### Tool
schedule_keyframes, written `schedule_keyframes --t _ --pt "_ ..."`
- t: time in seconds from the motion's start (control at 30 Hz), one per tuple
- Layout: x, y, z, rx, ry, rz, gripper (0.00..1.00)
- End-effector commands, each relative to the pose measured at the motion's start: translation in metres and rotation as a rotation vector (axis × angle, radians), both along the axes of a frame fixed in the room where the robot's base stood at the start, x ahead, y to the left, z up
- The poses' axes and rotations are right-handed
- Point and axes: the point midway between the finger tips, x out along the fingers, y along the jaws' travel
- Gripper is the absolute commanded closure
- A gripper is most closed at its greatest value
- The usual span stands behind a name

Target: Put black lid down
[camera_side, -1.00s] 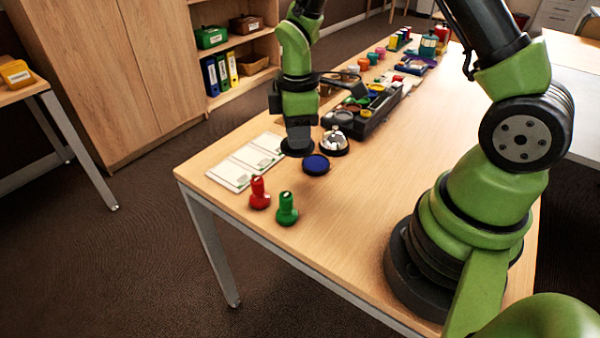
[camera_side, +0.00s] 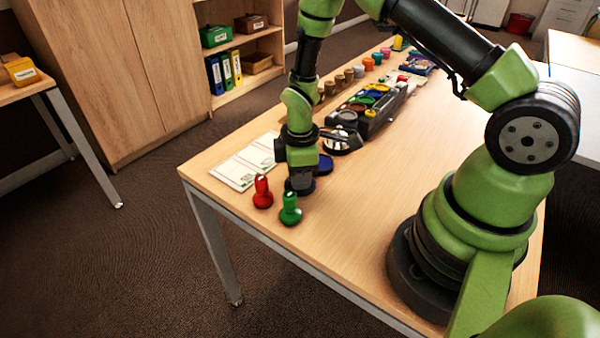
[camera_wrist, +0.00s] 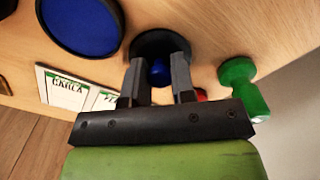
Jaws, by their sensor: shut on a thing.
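My gripper (camera_wrist: 160,76) is shut on the blue knob (camera_wrist: 160,70) of the black lid (camera_wrist: 153,43). In the side view the lid (camera_side: 300,187) is a dark disc under my gripper, at or just above the table; I cannot tell if it touches. The round pad with a blue face and black rim (camera_wrist: 80,24) lies open beside the lid. In the side view this blue pad (camera_side: 326,164) is partly hidden behind my gripper.
A green stamp (camera_side: 290,210) and a red stamp (camera_side: 262,192) stand close by the lid. White cards (camera_side: 240,166) lie to its left. A silver bell (camera_side: 336,142) and a dark tray (camera_side: 378,120) are behind. The table's right side is clear.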

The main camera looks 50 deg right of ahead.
Motion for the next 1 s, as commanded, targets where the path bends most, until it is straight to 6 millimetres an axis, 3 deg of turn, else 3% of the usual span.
schedule_keyframes --t 0.07,0.1,0.2,0.57,1.0 --pt "0.0 0.0 -0.003 0.0 0.001 0.0 0.99" --pt "0.0 0.0 -0.002 0.0 0.0 0.0 0.69" --pt "0.0 0.0 -0.002 0.0 0.0 0.0 0.51" --pt "0.0 0.0 0.005 0.0 -0.001 -0.001 0.51" --pt "0.001 0.0 0.089 -0.001 -0.006 -0.001 0.51"
